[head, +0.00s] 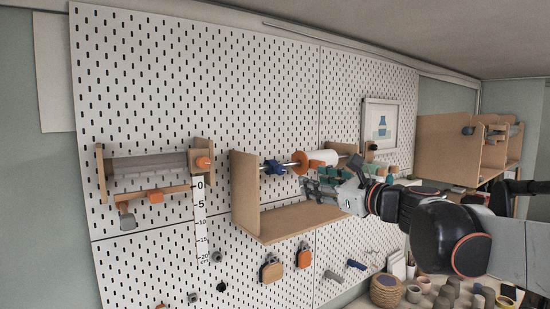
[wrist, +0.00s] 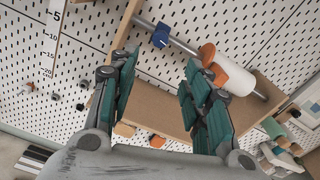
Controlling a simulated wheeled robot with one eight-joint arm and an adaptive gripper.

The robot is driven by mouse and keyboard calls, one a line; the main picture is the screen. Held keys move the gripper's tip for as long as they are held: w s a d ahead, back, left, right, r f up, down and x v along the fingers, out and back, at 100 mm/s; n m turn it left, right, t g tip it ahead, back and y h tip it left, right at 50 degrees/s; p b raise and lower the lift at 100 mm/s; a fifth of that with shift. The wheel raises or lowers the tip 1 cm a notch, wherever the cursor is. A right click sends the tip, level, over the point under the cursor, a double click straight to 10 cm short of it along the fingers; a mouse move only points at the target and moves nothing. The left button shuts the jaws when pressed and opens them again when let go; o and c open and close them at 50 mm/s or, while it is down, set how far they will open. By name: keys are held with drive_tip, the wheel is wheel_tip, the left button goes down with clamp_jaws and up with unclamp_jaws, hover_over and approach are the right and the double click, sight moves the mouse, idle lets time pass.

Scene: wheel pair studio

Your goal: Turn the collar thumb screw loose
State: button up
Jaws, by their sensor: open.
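A blue collar (head: 274,167) sits on a metal rod (head: 288,164) held in a wooden bracket on the pegboard. It also shows in the wrist view (wrist: 160,36), near the top. I cannot clearly tell its thumb screw from the collar body. An orange disc (head: 300,162) is on the rod to the right of the collar. Beyond it is a white roll (head: 331,157) with a second orange part (wrist: 235,77). My gripper (head: 318,183) is open and empty, in front of the bracket, to the right of the collar and apart from it. Its green-padded fingers (wrist: 159,65) point toward the rod.
The bracket's left wooden side panel (head: 245,193) and its lower shelf (head: 300,221) are close to my gripper. Another wooden holder (head: 150,165) hangs at the left. Tools (head: 271,272) hang below. A woven basket (head: 386,291) and several pots stand on the bench at the lower right.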

sight(282, 171)
drive_tip(key=p+x, duration=0.2)
drive_tip(key=x, duration=1.1)
drive_tip(key=shift+w+a+p, duration=0.25)
drive_tip(key=shift+p, duration=0.05)
drive_tip(key=shift+r, duration=0.1)
clamp_jaws()
